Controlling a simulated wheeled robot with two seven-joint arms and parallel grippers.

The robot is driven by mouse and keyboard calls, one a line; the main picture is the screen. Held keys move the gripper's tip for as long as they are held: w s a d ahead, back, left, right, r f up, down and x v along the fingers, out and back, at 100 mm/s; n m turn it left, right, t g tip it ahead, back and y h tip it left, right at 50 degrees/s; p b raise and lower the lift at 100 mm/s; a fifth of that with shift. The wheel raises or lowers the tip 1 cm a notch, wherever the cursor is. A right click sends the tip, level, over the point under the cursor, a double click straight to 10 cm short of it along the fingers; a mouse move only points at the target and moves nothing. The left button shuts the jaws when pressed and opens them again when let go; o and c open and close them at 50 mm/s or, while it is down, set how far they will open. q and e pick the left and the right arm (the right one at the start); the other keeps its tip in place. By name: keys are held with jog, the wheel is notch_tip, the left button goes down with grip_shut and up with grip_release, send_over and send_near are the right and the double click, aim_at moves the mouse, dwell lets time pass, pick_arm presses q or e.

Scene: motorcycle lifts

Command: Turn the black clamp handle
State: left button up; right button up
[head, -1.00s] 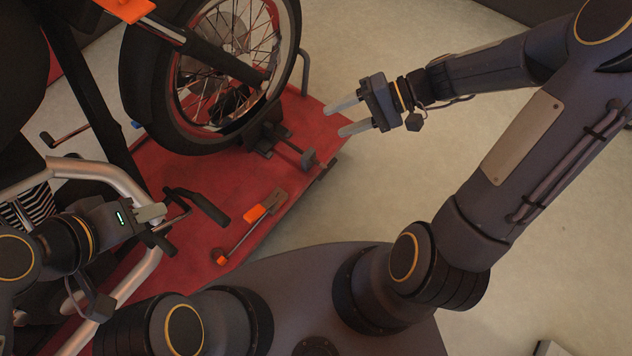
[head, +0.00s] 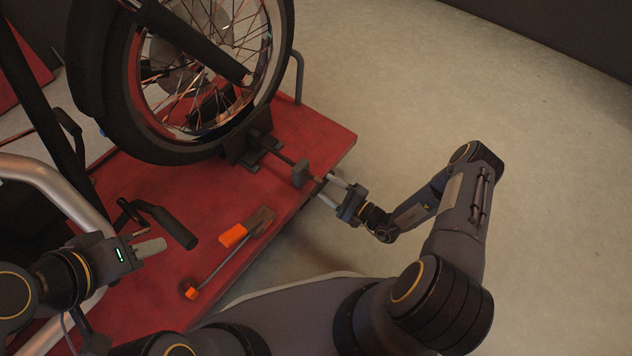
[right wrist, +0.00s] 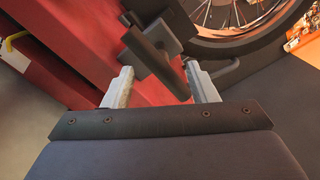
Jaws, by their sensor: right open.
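The black clamp handle (head: 301,173) is a dark bar at the end of a rod from the wheel clamp (head: 250,150), near the red platform's edge. In the right wrist view the handle (right wrist: 158,65) lies slanted across the gap between my fingers, its lower end close to the right finger. My right gripper (head: 327,187) is open, with its fingertips just right of the handle; contact cannot be made out. My left gripper (head: 155,246) is at the left, near the motorcycle's handlebar and black grip; its fingers overlap in view.
The motorcycle's front wheel (head: 195,75) stands above the red platform (head: 215,190). An orange-ended tool (head: 232,236) lies on the platform below the clamp. The silver handlebar (head: 60,190) is close to my left arm. Open floor (head: 450,100) lies to the right.

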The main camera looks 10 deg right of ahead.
aim_at(320, 182)
jog(key=b+x, duration=0.1)
jog(key=x, duration=0.4)
jog(key=shift+w+a, duration=0.2)
